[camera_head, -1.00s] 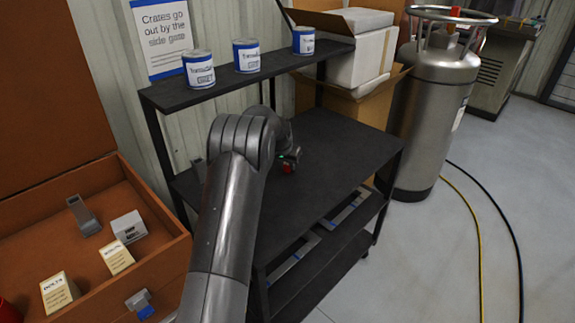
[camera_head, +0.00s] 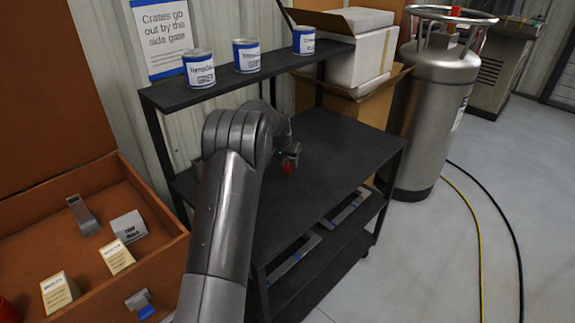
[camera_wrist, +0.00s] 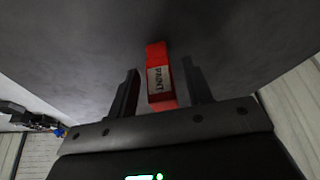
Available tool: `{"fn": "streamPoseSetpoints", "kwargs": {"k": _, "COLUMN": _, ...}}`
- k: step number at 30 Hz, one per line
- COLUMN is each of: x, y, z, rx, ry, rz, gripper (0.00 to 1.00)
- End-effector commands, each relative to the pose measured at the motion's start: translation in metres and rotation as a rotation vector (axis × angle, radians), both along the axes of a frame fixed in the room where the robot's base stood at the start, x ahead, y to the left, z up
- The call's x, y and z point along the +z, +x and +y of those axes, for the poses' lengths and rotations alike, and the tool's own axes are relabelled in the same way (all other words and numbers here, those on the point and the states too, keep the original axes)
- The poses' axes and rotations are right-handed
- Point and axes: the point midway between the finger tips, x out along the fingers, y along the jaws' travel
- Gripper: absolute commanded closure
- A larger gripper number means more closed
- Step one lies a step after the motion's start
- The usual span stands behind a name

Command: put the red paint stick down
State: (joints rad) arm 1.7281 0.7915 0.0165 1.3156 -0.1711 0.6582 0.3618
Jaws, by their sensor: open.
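The red paint stick (camera_wrist: 160,75) lies between my gripper's two fingers in the wrist view, with a pale label reading "PAINT". Gaps show between it and both fingers. In the head view only a small red part of the paint stick (camera_head: 288,169) shows below my gripper (camera_head: 290,157), at the top of the dark bench (camera_head: 335,150). My gripper also shows in the wrist view (camera_wrist: 160,88) with its fingers apart. The stick seems to rest on the bench top, though the exact contact is hard to see. My arm hides the bench's left part.
Several cans, among them a blue-and-white one (camera_head: 199,68), stand on the raised shelf (camera_head: 270,68) behind. An orange-brown chest (camera_head: 165,250) with small boxes is at left. A steel cylinder (camera_head: 425,120) stands right of the bench. The bench's right half is clear.

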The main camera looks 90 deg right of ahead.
Motion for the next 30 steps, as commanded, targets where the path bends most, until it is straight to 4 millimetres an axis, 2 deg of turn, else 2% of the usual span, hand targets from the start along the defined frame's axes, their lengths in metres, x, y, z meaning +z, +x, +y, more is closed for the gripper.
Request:
{"fn": "streamPoseSetpoints", "kwargs": {"k": 6, "x": 0.045, "y": 0.007, "z": 0.016, "rx": 0.001, "ry": -0.003, "rz": 0.001, "gripper": 0.54}}
{"fn": "streamPoseSetpoints", "kwargs": {"k": 13, "x": 0.080, "y": 0.013, "z": 0.030, "rx": 0.001, "ry": -0.002, "rz": 0.000, "gripper": 0.54}}
{"fn": "streamPoseSetpoints", "kwargs": {"k": 19, "x": 0.091, "y": 0.014, "z": 0.035, "rx": 0.000, "ry": 0.000, "rz": 0.000, "gripper": 0.50}}
{"fn": "streamPoseSetpoints", "kwargs": {"k": 30, "x": 0.092, "y": 0.014, "z": 0.035, "rx": 0.000, "ry": 0.000, "rz": 0.000, "gripper": 0.50}}
